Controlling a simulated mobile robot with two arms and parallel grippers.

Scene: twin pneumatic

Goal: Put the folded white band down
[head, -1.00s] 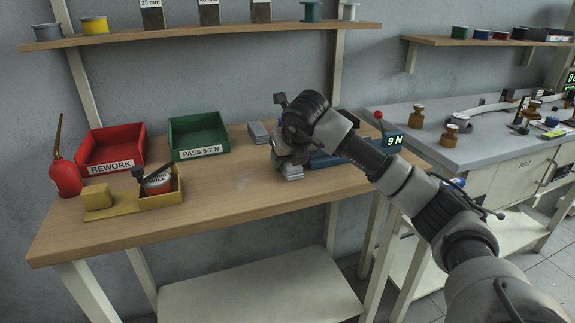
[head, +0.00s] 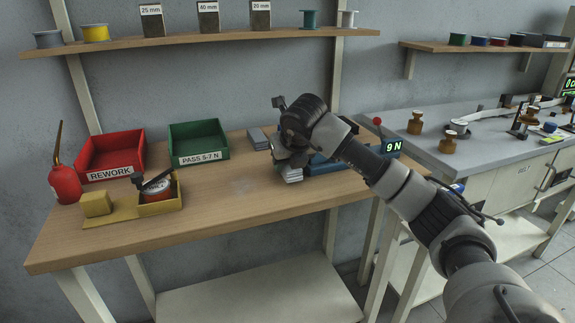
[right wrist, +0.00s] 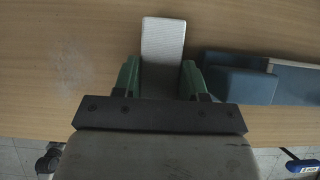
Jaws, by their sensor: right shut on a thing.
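The folded white band (right wrist: 163,42) is a pale, flat, oblong bundle between the two green fingers of my right gripper (right wrist: 161,78) in the right wrist view. The fingers are shut on its near part, and its far end sticks out beyond them. In the head view the band (head: 291,174) shows below my right gripper (head: 288,158), low over the wooden table (head: 240,205), just left of the blue device (head: 325,164). I cannot tell whether it touches the tabletop. My left gripper is not in view.
A grey block (head: 258,138) lies behind the gripper. The red REWORK bin (head: 110,156), green PASS bin (head: 198,143), yellow tray (head: 130,214) and red oil can (head: 65,183) stand at left. The tabletop between the tray and the gripper is clear.

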